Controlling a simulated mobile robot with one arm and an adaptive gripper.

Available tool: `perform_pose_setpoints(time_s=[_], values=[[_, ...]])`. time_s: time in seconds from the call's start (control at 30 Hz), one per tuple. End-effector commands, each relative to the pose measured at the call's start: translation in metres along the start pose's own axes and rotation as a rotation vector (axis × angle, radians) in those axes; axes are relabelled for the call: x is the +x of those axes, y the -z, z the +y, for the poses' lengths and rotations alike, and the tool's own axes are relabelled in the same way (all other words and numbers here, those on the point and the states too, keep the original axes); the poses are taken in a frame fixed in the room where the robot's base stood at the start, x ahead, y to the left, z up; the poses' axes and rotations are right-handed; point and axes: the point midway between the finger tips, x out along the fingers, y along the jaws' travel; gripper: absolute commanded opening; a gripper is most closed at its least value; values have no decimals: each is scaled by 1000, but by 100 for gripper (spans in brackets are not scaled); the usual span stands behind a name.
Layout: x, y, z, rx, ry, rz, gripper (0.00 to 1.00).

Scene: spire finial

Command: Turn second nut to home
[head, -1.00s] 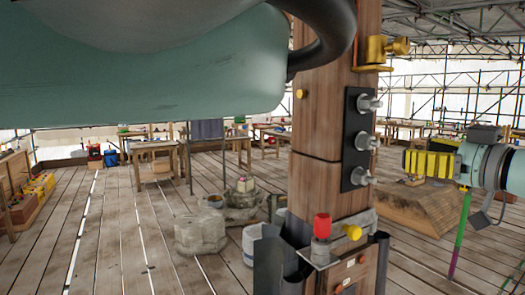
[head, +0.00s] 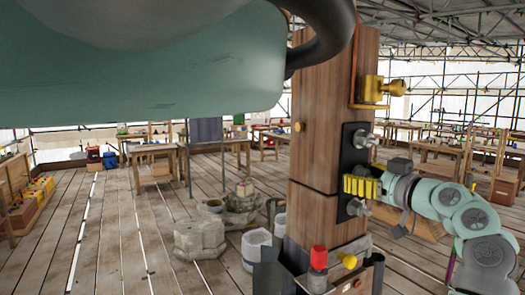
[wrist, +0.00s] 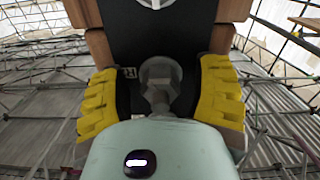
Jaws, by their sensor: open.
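A black plate (head: 349,150) is fixed to the side of the wooden post, with silver nuts on studs in a vertical row. The top nut (head: 363,138) and the bottom nut (head: 357,208) show in the head view. My gripper (head: 361,186), with yellow fingers, is at the middle nut's height and hides that nut there. In the wrist view a silver nut on its stud (wrist: 160,78) lies between the two open fingers, with one finger on each side. I cannot tell whether the fingers touch it. Part of another round silver piece (wrist: 155,3) shows at the top edge.
The wooden post (head: 320,120) carries a brass fitting (head: 378,90) above the plate. Stone blocks (head: 200,240) and workbenches stand behind on the plank floor.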

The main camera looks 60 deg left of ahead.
Motion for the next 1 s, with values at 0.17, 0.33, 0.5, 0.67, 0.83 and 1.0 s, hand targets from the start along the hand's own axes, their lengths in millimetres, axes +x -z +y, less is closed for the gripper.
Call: perform_pose_setpoints(time_s=[0.17,0.33,0.5,0.67,0.83,1.0], values=[[0,0,-1,0,2,0,63],[0,0,0,0,1,0,45],[0,0,0,0,1,0,28],[0,0,0,0,1,0,11],[0,0,0,0,0,0,0],[-1,-1,0,11,0,0,0]])
